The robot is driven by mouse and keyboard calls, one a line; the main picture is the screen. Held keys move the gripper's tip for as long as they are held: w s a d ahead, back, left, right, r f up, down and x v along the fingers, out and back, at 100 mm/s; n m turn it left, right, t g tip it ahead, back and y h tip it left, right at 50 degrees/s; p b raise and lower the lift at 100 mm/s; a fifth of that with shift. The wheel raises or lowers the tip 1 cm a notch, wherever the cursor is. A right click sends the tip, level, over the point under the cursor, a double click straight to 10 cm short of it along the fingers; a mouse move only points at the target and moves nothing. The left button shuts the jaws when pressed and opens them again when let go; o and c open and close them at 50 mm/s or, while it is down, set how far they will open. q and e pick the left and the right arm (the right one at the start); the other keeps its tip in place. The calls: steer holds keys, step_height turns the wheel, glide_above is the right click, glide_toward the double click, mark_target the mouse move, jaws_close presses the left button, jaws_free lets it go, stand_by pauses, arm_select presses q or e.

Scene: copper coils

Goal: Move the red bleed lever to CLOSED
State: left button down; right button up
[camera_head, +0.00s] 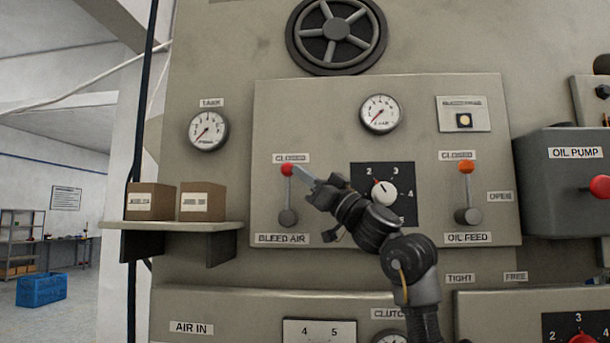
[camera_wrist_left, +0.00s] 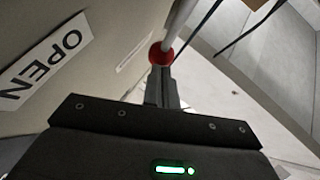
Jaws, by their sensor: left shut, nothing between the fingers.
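The bleed lever's red knob (camera_head: 287,169) is at the top of its thin shaft, just below the CLOSED label (camera_head: 291,158). The lever stands about upright on its round grey pivot (camera_head: 288,217), above the BLEED AIR label (camera_head: 282,238). My left gripper (camera_head: 303,174) is shut, with its fingertips right beside the knob on its right side. In the left wrist view the red knob (camera_wrist_left: 160,54) is just beyond my shut fingertips (camera_wrist_left: 161,80); whether they touch is unclear. An OPEN label (camera_wrist_left: 45,68) shows there at left. My right gripper is out of view.
An orange-knobbed OIL FEED lever (camera_head: 466,168) stands upright to the right. A dial with a white knob (camera_head: 384,191) sits close behind my left arm. A shelf (camera_head: 180,226) with two boxes juts out at left. Gauges and a black handwheel (camera_head: 336,30) are above.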

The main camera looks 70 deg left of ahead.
arm_select(q)
steer(key=shift+d, duration=0.1)
steer(key=d+r+b+v, duration=0.1)
steer(key=b+v, duration=0.3)
steer(key=v, duration=0.9)
steer(key=shift+w+r, duration=0.3)
steer(key=shift+r, duration=0.1)
